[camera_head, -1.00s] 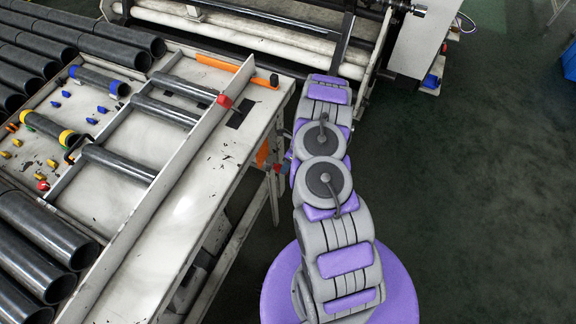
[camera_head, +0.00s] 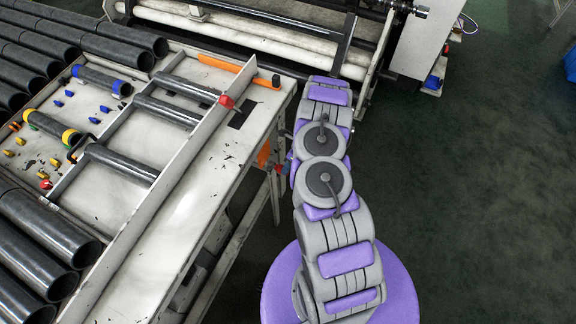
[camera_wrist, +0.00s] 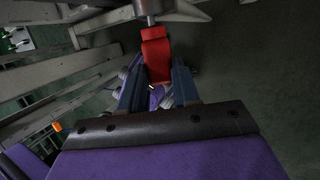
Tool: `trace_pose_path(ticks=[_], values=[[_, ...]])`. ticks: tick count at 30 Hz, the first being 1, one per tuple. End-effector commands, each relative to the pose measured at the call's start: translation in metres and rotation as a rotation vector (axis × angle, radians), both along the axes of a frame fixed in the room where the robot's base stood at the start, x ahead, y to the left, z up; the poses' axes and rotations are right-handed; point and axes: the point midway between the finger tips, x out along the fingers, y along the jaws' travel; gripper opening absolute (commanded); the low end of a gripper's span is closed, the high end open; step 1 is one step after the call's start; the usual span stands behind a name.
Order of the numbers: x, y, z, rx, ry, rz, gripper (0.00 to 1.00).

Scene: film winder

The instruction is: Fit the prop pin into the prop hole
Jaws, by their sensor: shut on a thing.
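In the wrist view, my gripper (camera_wrist: 157,88) has its two blue-grey fingers on either side of a red piece (camera_wrist: 157,55), shut on it. The red piece looks like the prop pin's handle. A grey metal shaft (camera_wrist: 148,18) meets its far end, close to a pale metal part. I cannot tell whether the shaft belongs to the pin or to the machine. The prop hole cannot be made out.
The worktable (camera_head: 225,165) stands left of my arm, with dark tubes (camera_head: 45,228), small coloured plugs and an orange-handled tool (camera_head: 240,70). A red knob (camera_head: 226,101) sits on the table's rail. Dark open floor (camera_head: 480,200) lies to the right.

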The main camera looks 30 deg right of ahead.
Motion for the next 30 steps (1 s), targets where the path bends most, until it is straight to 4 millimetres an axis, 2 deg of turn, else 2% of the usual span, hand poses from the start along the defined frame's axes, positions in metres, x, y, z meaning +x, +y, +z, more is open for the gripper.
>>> trace_pose_path(ticks=[14, 15, 24, 30], values=[[0.0068, 0.0063, 0.0002, 0.0, 0.0, 0.002, 0.0], [0.0073, 0.0066, 0.0001, 0.0, 0.0, 0.002, 0.32], [0.0072, 0.0058, 0.0001, 0.0, 0.0, 0.001, 0.6], [0.0072, 0.0058, 0.0002, 0.0, 0.0, 0.001, 0.6]])
